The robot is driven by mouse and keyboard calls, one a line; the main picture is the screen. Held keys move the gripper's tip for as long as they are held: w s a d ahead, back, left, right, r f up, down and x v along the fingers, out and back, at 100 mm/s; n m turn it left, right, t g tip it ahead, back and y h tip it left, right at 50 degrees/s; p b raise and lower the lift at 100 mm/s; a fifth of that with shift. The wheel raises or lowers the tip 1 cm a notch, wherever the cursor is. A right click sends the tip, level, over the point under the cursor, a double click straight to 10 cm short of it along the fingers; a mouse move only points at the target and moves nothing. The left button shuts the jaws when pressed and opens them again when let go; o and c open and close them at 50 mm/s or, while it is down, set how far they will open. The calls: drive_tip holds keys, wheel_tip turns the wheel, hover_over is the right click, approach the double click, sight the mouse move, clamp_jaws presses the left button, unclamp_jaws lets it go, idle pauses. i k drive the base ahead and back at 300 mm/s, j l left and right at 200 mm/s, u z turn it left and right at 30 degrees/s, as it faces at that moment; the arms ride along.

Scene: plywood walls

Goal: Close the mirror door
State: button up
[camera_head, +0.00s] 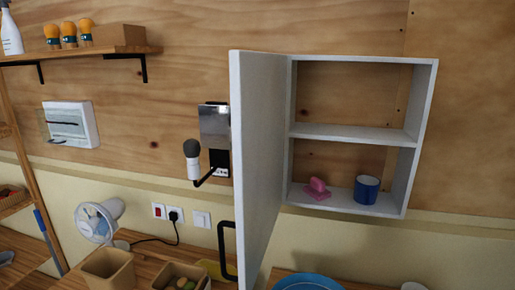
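The mirror door (256,150) is a tall white panel on a white wall cabinet (424,130). It stands wide open, hinged at the cabinet's left side and swung out toward me. A black handle (222,252) sticks out at the left, near the lower end of the door's free edge. The mirror face is turned away and hidden. The open cabinet has two levels; a pink object (317,189) and a blue cup (367,189) sit on its bottom board. My gripper is not in view.
A metal wall holder (214,128) with a dark-topped white object (192,160) is left of the door. Below are a fan (98,219), a bin (108,268), a box of items (181,279) and a blue dish (306,282). A shelf (80,53) is upper left.

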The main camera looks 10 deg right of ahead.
sight(258, 79)
drive_tip(key=i+j+z, duration=0.15)
drive_tip(key=j+z, duration=0.3)
drive_tip(key=j, duration=0.15)
drive_tip(key=j+z, duration=0.4)
drive_tip(key=j, duration=0.25)
drive_tip(key=j+z, duration=0.1)
drive_tip(key=j, duration=0.7)
